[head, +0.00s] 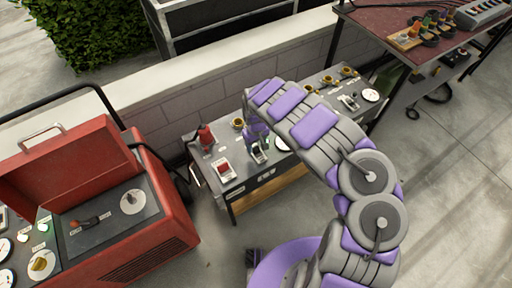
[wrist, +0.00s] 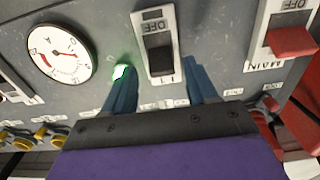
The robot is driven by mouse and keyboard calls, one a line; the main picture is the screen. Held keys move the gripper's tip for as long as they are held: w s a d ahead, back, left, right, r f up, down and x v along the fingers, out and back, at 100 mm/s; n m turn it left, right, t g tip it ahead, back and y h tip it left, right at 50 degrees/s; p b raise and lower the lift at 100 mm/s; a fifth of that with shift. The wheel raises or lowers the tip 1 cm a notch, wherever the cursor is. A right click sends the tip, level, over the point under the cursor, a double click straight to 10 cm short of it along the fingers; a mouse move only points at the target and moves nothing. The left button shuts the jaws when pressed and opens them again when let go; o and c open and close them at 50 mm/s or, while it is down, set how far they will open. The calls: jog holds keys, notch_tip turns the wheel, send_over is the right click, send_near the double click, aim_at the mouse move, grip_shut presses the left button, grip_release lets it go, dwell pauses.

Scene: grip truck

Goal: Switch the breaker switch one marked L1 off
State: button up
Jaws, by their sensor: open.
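The L1 breaker switch (wrist: 159,55) is a black rocker in a white plate. OFF shows at the top of the plate and L1 below it in the wrist view. My gripper (wrist: 154,78) is open, with one blue finger on each side of the plate's lower part. Its fingertips look close to the panel; whether they touch it I cannot tell. In the head view my gripper (head: 258,150) is over the middle of the grey panel bench (head: 232,187), partly hiding the switch area.
A red MAIN switch (wrist: 292,41) is right of L1. A round dial (wrist: 59,52) and a lit green lamp (wrist: 121,71) are on its left. A red generator box (head: 130,250) stands left of the bench. A low wall (head: 150,90) runs behind. Open floor lies in front of the bench.

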jog(key=shift+a+f, duration=0.2)
jog(key=shift+f, duration=0.35)
jog(key=c, duration=1.1)
